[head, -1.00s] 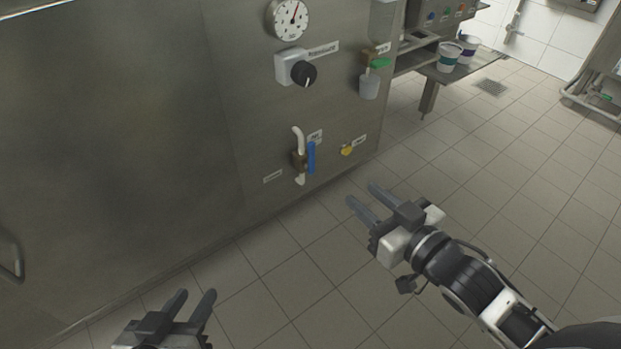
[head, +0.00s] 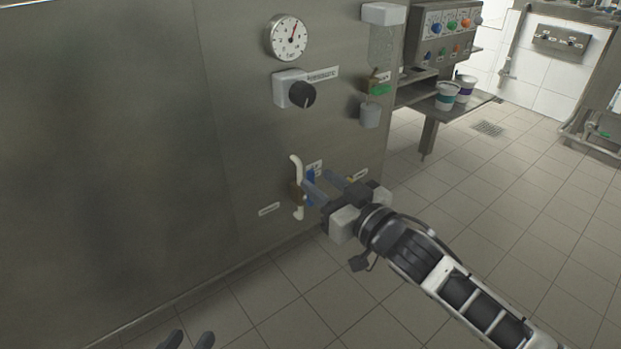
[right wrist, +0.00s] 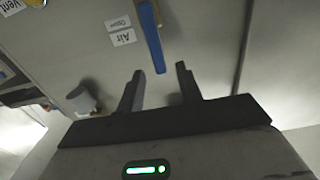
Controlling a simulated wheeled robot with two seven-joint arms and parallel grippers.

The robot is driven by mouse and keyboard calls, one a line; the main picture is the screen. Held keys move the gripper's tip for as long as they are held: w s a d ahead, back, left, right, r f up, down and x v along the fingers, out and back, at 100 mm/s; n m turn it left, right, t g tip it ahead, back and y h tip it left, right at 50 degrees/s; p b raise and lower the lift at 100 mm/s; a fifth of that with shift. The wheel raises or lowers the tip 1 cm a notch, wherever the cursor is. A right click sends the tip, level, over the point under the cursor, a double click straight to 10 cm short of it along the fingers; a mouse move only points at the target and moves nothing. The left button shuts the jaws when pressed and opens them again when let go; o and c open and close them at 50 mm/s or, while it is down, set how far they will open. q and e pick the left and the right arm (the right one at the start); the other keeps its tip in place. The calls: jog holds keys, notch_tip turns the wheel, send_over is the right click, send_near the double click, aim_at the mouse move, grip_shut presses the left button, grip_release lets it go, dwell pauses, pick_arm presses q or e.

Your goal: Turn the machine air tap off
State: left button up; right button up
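The air tap is a blue lever (head: 311,186) on a white pipe (head: 296,166) at the machine's steel front, partly hidden by my right gripper. My right gripper (head: 317,182) is open, its fingers pointing at the tap. Only the fingertips of my left gripper (head: 190,340) show at the bottom edge, apart and empty.
A pressure gauge (head: 287,38) and a black knob (head: 302,94) are above the tap. A grey cup-like part (head: 370,115) hangs to the right. Cups (head: 447,97) stand on a side shelf.

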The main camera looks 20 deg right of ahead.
aim_at(313, 176)
jog(key=x, duration=0.2)
jog(key=shift+w+a, duration=0.1)
jog(key=shift+w, duration=0.2)
jog(key=shift+w+a+b, duration=0.2)
jog(key=shift+w+b, duration=0.1)
jog(key=shift+w, duration=0.25)
grip_shut()
pick_arm(q)
jog(key=shift+w+d+r, duration=0.15)
jog(key=shift+r, duration=0.15)
pick_arm(e)
jog(key=shift+w, duration=0.1)
